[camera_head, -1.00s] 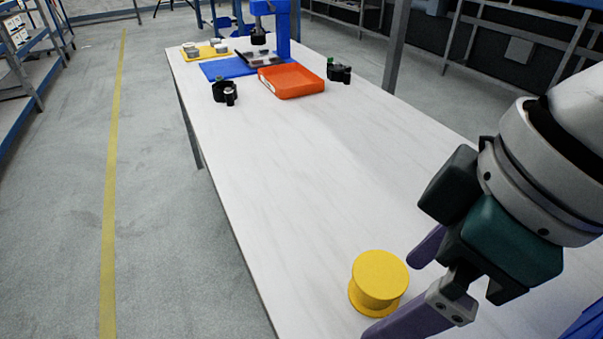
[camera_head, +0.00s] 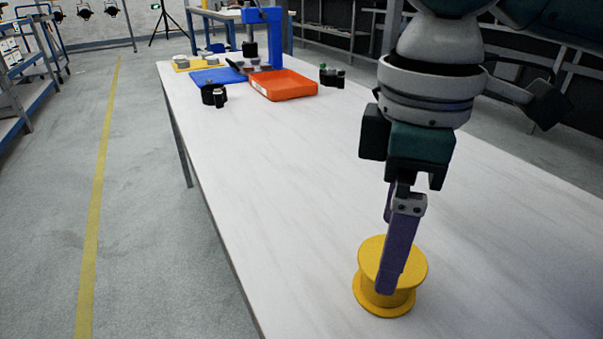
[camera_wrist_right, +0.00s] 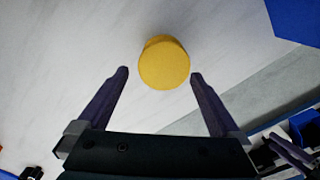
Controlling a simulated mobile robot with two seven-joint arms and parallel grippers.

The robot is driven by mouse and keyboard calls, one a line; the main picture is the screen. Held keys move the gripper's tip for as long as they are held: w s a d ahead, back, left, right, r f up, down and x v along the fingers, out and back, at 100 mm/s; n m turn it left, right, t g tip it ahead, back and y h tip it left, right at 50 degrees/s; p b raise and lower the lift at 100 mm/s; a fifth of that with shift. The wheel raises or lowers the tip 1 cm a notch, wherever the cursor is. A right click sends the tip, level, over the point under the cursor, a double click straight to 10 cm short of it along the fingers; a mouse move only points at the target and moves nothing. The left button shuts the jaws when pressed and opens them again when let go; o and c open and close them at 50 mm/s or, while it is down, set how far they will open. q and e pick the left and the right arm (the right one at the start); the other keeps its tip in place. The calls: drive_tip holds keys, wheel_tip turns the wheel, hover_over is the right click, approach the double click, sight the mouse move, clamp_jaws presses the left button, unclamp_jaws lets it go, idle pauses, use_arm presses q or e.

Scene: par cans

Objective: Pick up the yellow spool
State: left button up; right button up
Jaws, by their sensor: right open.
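The yellow spool (camera_head: 370,257) stands upright on the white table near its front left edge. In the right wrist view the spool (camera_wrist_right: 164,63) lies just beyond the fingertips, between their lines and nearer the right finger. My right gripper (camera_head: 387,255) is above the spool in the head view, with one purple finger passing in front of it. The right wrist view shows this gripper (camera_wrist_right: 160,74) open and empty, its fingers wide apart. The far finger is mostly hidden in the head view. My left gripper is not in view.
The white table (camera_head: 270,170) is clear between the spool and the far end. There stand an orange tray (camera_head: 283,85), a blue stand (camera_head: 264,38), black items (camera_head: 214,95) and a yellow mat (camera_head: 190,65). Blue things show at the right wrist view's edges.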

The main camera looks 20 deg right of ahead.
drive_tip(key=f+b, duration=0.1)
drive_tip(key=f, duration=0.1)
drive_tip(key=s+f, duration=0.1)
drive_tip(key=f, duration=0.1)
drive_tip(key=shift+d+b, duration=0.1)
drive_tip(key=shift+b, duration=0.25)
drive_tip(key=shift+w, duration=0.1)
drive_tip(key=shift+c, duration=0.4)
drive_tip(key=c, duration=1.2)
